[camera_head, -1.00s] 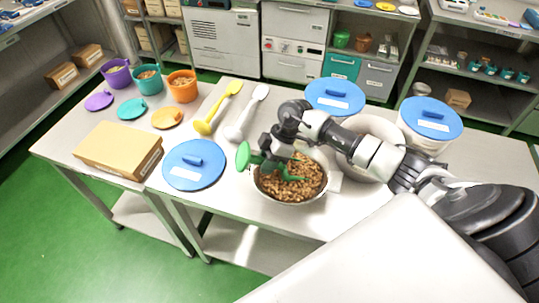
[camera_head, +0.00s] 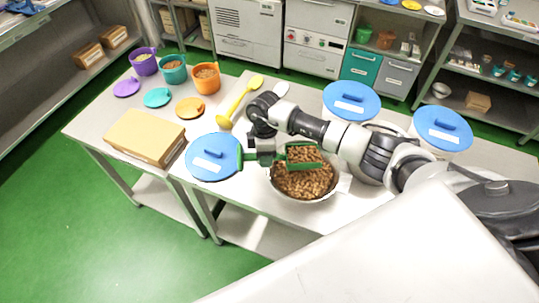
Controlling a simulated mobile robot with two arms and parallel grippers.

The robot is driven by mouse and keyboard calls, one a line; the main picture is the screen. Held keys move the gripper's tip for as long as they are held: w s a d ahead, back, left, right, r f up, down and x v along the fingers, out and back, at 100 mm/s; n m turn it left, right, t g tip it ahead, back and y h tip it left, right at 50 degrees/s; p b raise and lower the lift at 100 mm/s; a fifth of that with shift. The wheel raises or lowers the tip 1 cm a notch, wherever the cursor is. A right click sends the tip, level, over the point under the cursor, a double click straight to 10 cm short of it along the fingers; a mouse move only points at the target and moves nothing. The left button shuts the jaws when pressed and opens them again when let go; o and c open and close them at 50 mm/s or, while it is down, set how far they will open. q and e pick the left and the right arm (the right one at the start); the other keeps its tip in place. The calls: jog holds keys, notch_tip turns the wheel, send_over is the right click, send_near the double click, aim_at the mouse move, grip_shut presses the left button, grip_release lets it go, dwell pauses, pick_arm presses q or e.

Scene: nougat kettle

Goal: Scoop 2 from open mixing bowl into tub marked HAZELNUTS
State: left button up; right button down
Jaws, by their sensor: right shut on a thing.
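The open mixing bowl (camera_head: 276,188) stands on the metal table, full of brown nuts (camera_head: 305,184). My right gripper (camera_head: 266,153) is shut on the handle of a green scoop (camera_head: 289,163). The scoop is about level above the bowl's far side, with a heap of nuts (camera_head: 304,154) in it. Three small open tubs with contents stand at the back left: purple (camera_head: 144,66), teal (camera_head: 175,76) and orange (camera_head: 204,84). Their markings are too small to read, so I cannot tell which is HAZELNUTS. My left gripper is not in view.
A blue lid (camera_head: 212,170) lies left of the bowl. A white utensil (camera_head: 281,88) is partly behind my arm. Blue-lidded containers (camera_head: 351,100) (camera_head: 442,128) stand right.

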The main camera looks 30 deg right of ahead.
jog(key=shift+r+p, duration=0.35)
jog(key=shift+r, duration=0.55)
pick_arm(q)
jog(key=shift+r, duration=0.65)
pick_arm(e)
jog(key=shift+a+r, duration=0.2)
jog(key=shift+r, duration=0.9)
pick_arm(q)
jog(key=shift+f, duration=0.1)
